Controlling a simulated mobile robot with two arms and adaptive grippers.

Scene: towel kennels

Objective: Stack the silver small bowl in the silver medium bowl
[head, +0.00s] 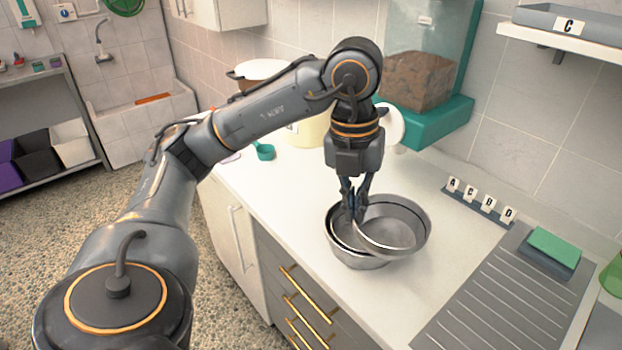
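The silver medium bowl (350,259) stands on the white counter below my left gripper. The silver small bowl (393,233) is at the medium bowl's opening, slightly tilted, with its rim overlapping the front right of the medium bowl's rim. I cannot tell whether it rests on the medium bowl's inside or hangs just above it. My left gripper (355,213) points down, its fingers closed on the left part of the small bowl's rim. The fingertips partly hide that rim. My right gripper is not in view.
A ridged grey drainboard (490,310) with a green sponge (554,247) lies at the right. A lettered strip (478,204) and a teal-framed dispenser (425,85) stand behind the bowls. A teal scoop (265,151) lies at left. The counter front of the drainboard strip is clear.

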